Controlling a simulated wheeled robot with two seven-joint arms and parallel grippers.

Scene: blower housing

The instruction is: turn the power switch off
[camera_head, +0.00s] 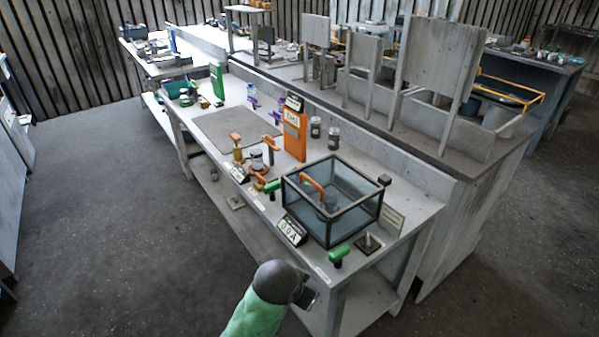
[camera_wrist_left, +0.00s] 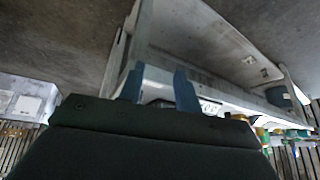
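I cannot tell for certain which fitting is the power switch, as the labels are too small to read. A green handle (camera_head: 339,254) sits at the bench's near edge. Beside it, a square metal plate with a short post (camera_head: 368,243) lies at the near right corner. Another green knob (camera_head: 272,187) is further left along the edge. My left gripper (camera_head: 308,296) is low in front of the bench's near end, apart from these fittings. In the left wrist view its two blue fingers (camera_wrist_left: 160,88) stand apart with nothing between them. My right gripper is not in view.
A dark-framed glass box (camera_head: 345,215) stands on the grey bench, with a black display (camera_head: 291,230) in front. An orange panel (camera_head: 295,133) and several orange handles stand further back. A lower shelf runs under the bench. The floor (camera_head: 110,220) on the left is clear.

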